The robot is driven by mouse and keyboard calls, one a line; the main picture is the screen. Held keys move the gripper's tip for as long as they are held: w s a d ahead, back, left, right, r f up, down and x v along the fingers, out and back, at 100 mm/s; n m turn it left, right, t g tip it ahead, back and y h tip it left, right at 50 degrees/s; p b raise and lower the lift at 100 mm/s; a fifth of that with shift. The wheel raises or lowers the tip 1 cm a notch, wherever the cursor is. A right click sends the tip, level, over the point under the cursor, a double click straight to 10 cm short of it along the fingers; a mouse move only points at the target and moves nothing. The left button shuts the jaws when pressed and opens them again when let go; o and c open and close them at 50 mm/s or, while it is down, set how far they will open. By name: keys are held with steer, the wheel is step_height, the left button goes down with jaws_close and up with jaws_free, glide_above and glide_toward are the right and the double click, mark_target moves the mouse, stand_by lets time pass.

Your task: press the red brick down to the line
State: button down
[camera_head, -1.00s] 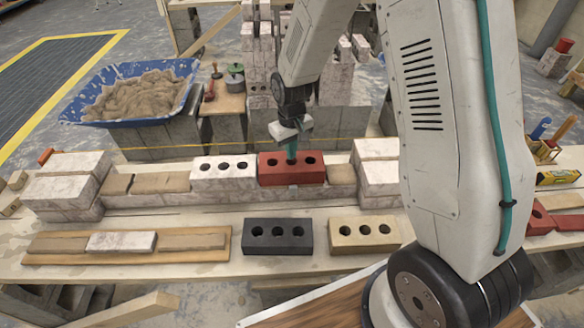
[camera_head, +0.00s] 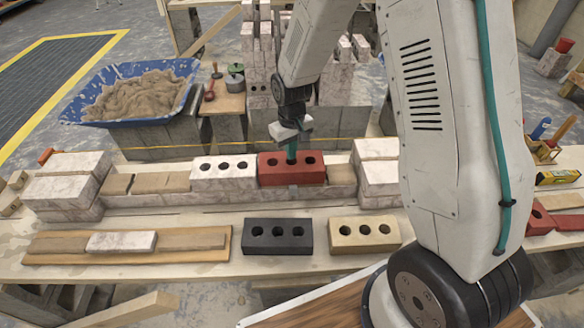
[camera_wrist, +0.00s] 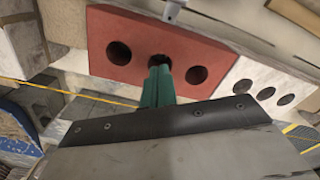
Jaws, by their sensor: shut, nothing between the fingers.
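The red brick (camera_head: 291,171), with three round holes, lies on the low wall between the white brick and the right-hand end stack. It also shows in the wrist view (camera_wrist: 130,65). My gripper (camera_head: 291,154) is over the middle of the red brick, pointing down, with its green fingers closed together and nothing between them. In the wrist view the green fingertips (camera_wrist: 158,78) are at the brick's middle hole. I cannot tell whether they touch its top or sit in the hole. A yellow line (camera_head: 180,146) runs level behind the wall.
A white three-hole brick (camera_head: 224,174) sits left of the red one. A black brick (camera_head: 278,236) and a tan brick (camera_head: 364,234) lie in front. End stacks (camera_head: 70,187) flank the wall. A blue mortar tub (camera_head: 130,92) stands behind.

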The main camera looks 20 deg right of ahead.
steer(key=shift+s+f, duration=0.1)
steer(key=shift+f, duration=1.1)
stand_by(1.7)
steer(key=shift+r, duration=2.6)
